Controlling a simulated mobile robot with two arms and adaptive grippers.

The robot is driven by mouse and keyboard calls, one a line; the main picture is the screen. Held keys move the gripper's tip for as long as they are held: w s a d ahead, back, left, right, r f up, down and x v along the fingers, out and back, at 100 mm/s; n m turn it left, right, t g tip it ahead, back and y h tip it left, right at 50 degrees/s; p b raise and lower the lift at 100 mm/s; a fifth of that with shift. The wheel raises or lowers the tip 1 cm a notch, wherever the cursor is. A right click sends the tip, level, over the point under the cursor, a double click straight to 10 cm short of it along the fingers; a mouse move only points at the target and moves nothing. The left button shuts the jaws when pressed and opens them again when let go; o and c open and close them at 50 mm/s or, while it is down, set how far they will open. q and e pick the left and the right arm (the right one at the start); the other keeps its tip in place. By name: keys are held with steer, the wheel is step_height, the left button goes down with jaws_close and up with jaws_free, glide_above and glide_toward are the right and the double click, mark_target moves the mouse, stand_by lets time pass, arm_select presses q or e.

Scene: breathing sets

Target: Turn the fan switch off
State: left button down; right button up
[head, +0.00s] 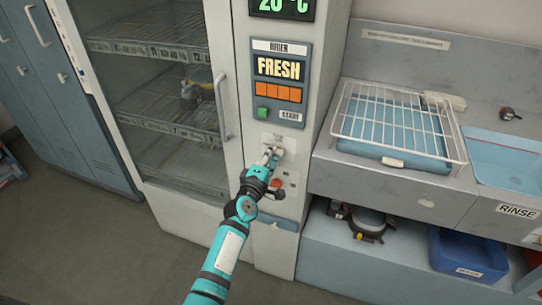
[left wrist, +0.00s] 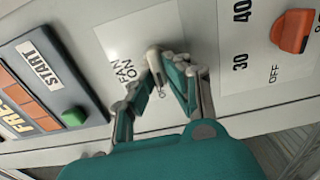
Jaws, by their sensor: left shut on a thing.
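The fan switch (left wrist: 154,58) is a small grey lever on a pale plate (left wrist: 112,42) labelled "FAN ON" in the left wrist view. The plate (head: 279,138) also shows in the head view, on the cabinet's narrow control column below the START panel. My left gripper (left wrist: 166,82) is at the plate, with its fingers closed around the lever. In the head view my left gripper (head: 268,158) reaches up from below and partly hides the switch. My right gripper is not in view.
An orange knob (left wrist: 292,32) with "30", "40" and "OFF" marks sits beside the switch. The START panel (head: 281,84) with a green button is just above. A glass-door cabinet (head: 165,90) stands left. A white wire rack (head: 400,120) lies on the counter right.

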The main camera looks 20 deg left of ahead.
arm_select(q)
steer(key=c, duration=1.3)
jaws_free()
steer(key=shift+c, duration=0.2)
steer(key=s, duration=1.2)
steer(key=shift+a, duration=0.2)
steer(key=s+d+f+m+g, duration=0.1)
steer(key=s+f+m+g, duration=0.3)
steer(key=f, duration=0.8)
steer(key=s+d+f+m+g+h, duration=0.1)
steer(key=s+d+f+m+g, duration=0.15)
steer(key=s+f, duration=0.6)
steer(key=s+d+f+m+g, duration=0.1)
steer(key=s+f+m+g, duration=0.25)
steer(key=f, duration=1.05)
steer(key=s+a+f+m+g, duration=0.2)
steer(key=s+f, duration=0.4)
steer(key=s, duration=0.4)
steer(key=s+a+f+m+g+y, duration=0.1)
steer(key=s+f+m, duration=0.3)
steer(key=s, duration=0.7)
steer(key=s+a+f+m+g, duration=0.3)
steer(key=s+f, duration=0.4)
steer(key=s, duration=0.4)
steer(key=shift+s+a+f+m+g+y, duration=0.15)
steer(key=shift+a+f+m+g+y, duration=0.2)
steer(key=shift+m+g, duration=0.2)
